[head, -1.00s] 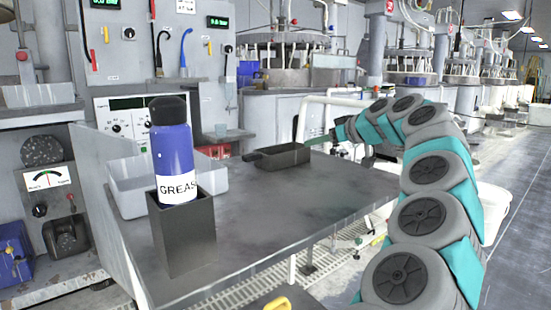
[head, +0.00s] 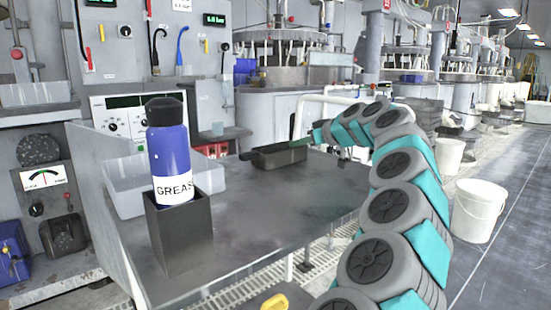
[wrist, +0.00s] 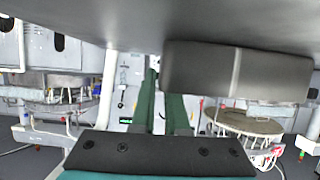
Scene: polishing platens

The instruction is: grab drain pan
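The drain pan (head: 277,160) is a dark grey, shallow rectangular pan with a short handle at its left. It sits on the grey table near the back edge. In the wrist view, which looks upside down, the pan (wrist: 235,72) is a dark block at the upper right. My gripper (head: 299,142) has green fingers and is at the pan's right end. In the wrist view a narrow gap shows between the fingers of my gripper (wrist: 160,100). The pan hides one fingertip there, and its edge lies between the fingers; I cannot tell whether they touch it.
A blue grease bottle (head: 170,150) stands in a dark square holder (head: 180,235) at the table's front left. A pale plastic bin (head: 124,190) is behind it. The middle of the grey table (head: 270,215) is clear. White buckets (head: 480,210) stand on the floor at right.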

